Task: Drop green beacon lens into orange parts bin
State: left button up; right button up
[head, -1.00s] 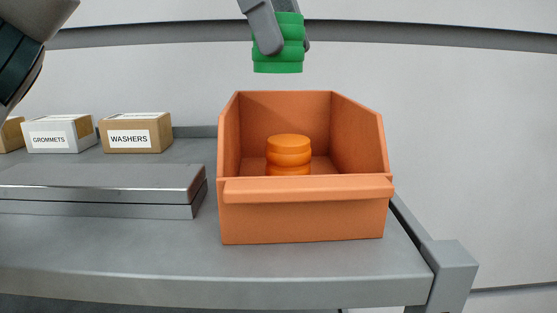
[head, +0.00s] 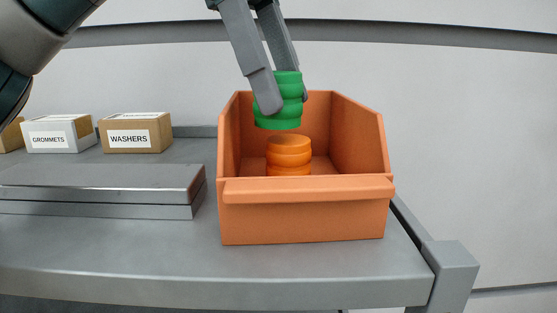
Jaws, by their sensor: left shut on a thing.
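My left gripper (head: 285,100) comes down from the top of the head view. It is shut on the green beacon lens (head: 279,117), a ribbed cylinder, tilted slightly. The lens shows in front of the back wall of the orange parts bin (head: 305,215), just above an orange lens (head: 289,155) that stands inside the bin. A small gap shows between the green lens and the orange one. The front wall of the bin hides the bottom of the orange lens. My right gripper is not in view.
The bin stands on a grey shelf (head: 150,260) near its right end post (head: 452,265). A raised metal slab (head: 95,185) lies left of the bin. Behind it stand a washers box (head: 135,133) and a grommets box (head: 58,134). The bin has free room around the orange lens.

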pick_arm(q)
jog(key=o, duration=1.3)
jog(key=shift+c, duration=0.2)
jog(key=shift+r, duration=0.15)
jog(key=v, duration=1.1)
jog(key=shift+a+r, duration=0.2)
jog(key=shift+r, duration=0.1)
jog(key=shift+w, duration=0.15)
